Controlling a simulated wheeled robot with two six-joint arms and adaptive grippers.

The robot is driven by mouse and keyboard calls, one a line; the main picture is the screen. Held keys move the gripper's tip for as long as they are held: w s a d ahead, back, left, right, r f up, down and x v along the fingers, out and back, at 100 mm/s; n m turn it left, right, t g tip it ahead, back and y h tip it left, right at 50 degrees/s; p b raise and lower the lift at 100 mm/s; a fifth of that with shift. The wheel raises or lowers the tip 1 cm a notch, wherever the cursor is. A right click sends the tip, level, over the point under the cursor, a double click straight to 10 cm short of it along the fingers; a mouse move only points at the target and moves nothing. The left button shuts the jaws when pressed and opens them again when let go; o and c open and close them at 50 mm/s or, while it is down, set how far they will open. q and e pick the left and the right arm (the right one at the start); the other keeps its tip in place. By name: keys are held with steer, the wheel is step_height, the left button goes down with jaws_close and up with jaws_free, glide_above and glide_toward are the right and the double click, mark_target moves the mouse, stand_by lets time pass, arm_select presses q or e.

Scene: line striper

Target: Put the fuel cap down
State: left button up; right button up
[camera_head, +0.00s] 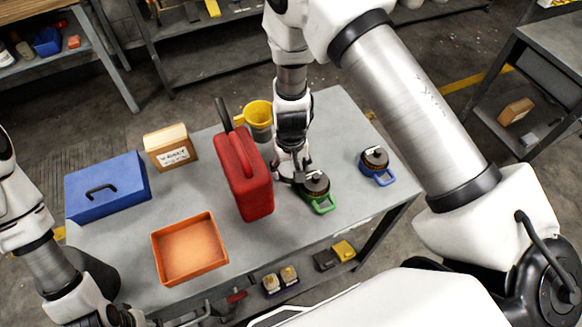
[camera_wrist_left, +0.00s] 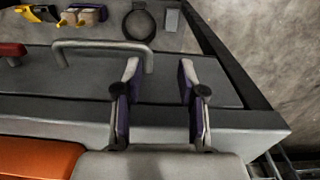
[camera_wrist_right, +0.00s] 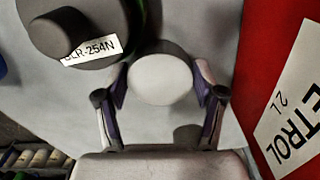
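A red petrol can (camera_head: 243,172) stands on the grey table, and its labelled side (camera_wrist_right: 290,110) shows in the right wrist view. My right gripper (camera_head: 288,176) is low beside the can's right side. In the right wrist view a pale round disc with a dark edge, which looks like the fuel cap (camera_wrist_right: 160,78), sits between my right fingertips, which touch its sides. In the head view the cap cannot be made out. My left gripper (camera_wrist_left: 158,88) is open and empty near the table's front edge.
An orange tray (camera_head: 158,257), blue toolbox (camera_head: 115,172), labelled box (camera_head: 170,148) and yellow funnel (camera_head: 258,112) are also on the table.

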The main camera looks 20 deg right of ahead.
steer(key=shift+o, duration=0.7)
steer(key=shift+w, duration=0.15)
steer(key=shift+r, duration=0.1)
